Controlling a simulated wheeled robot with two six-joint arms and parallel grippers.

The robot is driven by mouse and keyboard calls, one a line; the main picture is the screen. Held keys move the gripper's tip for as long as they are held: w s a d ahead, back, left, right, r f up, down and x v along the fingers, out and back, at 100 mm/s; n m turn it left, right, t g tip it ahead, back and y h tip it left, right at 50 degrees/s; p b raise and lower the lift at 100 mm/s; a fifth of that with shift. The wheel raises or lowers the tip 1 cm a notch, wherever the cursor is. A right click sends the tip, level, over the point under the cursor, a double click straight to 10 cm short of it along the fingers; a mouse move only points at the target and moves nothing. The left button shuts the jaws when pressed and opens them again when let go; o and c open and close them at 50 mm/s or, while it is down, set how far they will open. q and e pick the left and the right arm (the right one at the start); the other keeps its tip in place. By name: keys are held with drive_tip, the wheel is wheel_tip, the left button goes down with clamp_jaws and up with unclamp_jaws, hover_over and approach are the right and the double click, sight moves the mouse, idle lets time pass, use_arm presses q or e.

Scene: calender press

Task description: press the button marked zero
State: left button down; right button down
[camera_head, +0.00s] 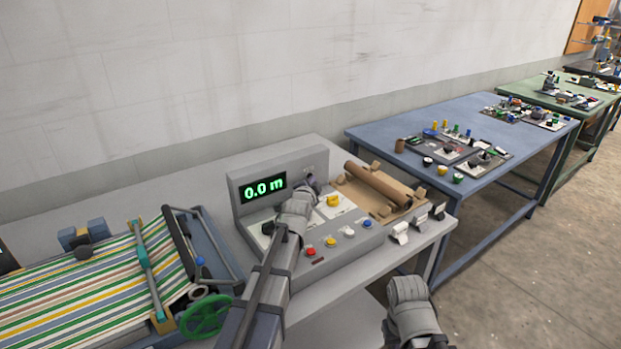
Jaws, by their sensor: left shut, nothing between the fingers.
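The grey control console (236,190) stands on the bench, its green display (264,190) reading 0.0 m. My left gripper (314,184) is shut and empty, its tip at the right part of the console's upright face, just below small marks too small to read. Whether it touches the face I cannot tell. No button marked zero can be made out; the gripper covers that spot. On the sloped front are a red button (311,252), a yellow button (330,242), a white button (349,233) and a blue button (367,223). Of my right arm only a grey link shows at the bottom; its fingers are not visible.
A yellow knob (333,200) sits on the console near my left wrist. Striped fabric (100,285) and a green handwheel (206,316) lie left. A brown roll (378,186) rests on a board to the right. A blue table (400,140) with small parts stands beyond.

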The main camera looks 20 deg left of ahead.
use_arm(q)
drive_tip(key=shift+s+d, duration=0.45)
drive_tip(key=shift+d, duration=0.15)
drive_tip(key=shift+s+d, duration=0.8)
drive_tip(key=shift+d, duration=0.2)
drive_tip(key=shift+s+d, duration=0.75)
drive_tip(key=shift+d, duration=0.2)
